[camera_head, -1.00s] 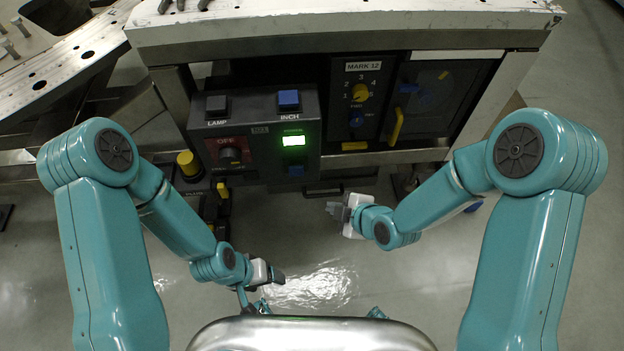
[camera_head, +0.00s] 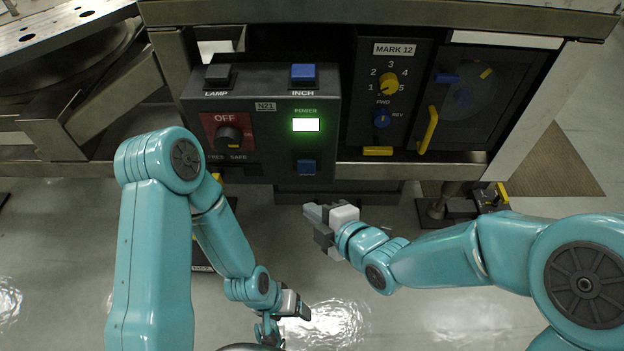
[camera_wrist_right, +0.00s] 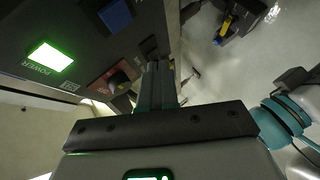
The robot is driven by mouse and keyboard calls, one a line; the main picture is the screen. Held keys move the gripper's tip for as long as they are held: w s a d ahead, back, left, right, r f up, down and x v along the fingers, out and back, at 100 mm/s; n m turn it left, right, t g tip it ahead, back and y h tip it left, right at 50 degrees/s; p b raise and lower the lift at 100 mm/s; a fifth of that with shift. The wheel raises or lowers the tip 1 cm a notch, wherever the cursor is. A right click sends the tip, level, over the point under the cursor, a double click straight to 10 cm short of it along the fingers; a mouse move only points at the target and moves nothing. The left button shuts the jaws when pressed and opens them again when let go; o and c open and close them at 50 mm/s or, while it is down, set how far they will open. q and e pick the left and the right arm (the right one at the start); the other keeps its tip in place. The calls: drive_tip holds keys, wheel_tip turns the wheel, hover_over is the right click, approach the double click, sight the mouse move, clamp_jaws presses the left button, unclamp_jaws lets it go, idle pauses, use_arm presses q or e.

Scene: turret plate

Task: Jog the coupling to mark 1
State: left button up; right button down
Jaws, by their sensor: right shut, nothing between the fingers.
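The control box (camera_head: 262,88) carries a blue INCH button (camera_head: 303,74), a lit green POWER lamp (camera_head: 306,125) and a dark knob (camera_head: 229,137) on a red OFF plate. Beside it, the MARK 12 panel (camera_head: 394,49) has a yellow numbered dial (camera_head: 389,84) and a blue FWD/REV knob (camera_head: 382,119). A dark window (camera_head: 480,85) shows blue and yellow parts; I cannot tell which is the coupling. My right gripper (camera_head: 312,213) is shut and empty below the box, apart from it; its fingers show in the wrist view (camera_wrist_right: 158,85). My left gripper (camera_head: 303,312) hangs low, fingers unclear.
A yellow handle (camera_head: 428,130) stands out beside the window. Another blue button (camera_head: 305,167) sits low on the control box. A metal bench edge (camera_head: 400,13) runs above the panels. The floor (camera_head: 420,310) below is open.

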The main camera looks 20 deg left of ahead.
sight(307, 167)
use_arm(q)
drive_tip(key=shift+a+f, duration=0.1)
drive_tip(key=shift+f, duration=0.55)
use_arm(e)
drive_tip(key=shift+s+a+f, duration=0.35)
drive_tip(key=shift+s+a, duration=0.05)
drive_tip(key=shift+a, duration=0.2)
use_arm(q)
drive_tip(key=shift+s+d+r+p, duration=0.15)
drive_tip(key=shift+s+r+p, duration=0.05)
drive_tip(key=shift+r+p, duration=0.55)
drive_tip(key=shift+s+d+r+p, duration=0.1)
drive_tip(key=shift+s+r+p, duration=0.1)
drive_tip(key=shift+r+p, duration=0.45)
use_arm(e)
drive_tip(key=w+a, duration=0.2)
drive_tip(key=w, duration=0.6)
drive_tip(key=shift+w+a, duration=0.2)
drive_tip(key=shift+w, duration=0.1)
use_arm(q)
drive_tip(key=shift+f, duration=0.1)
use_arm(e)
drive_tip(key=shift+w+f, duration=0.1)
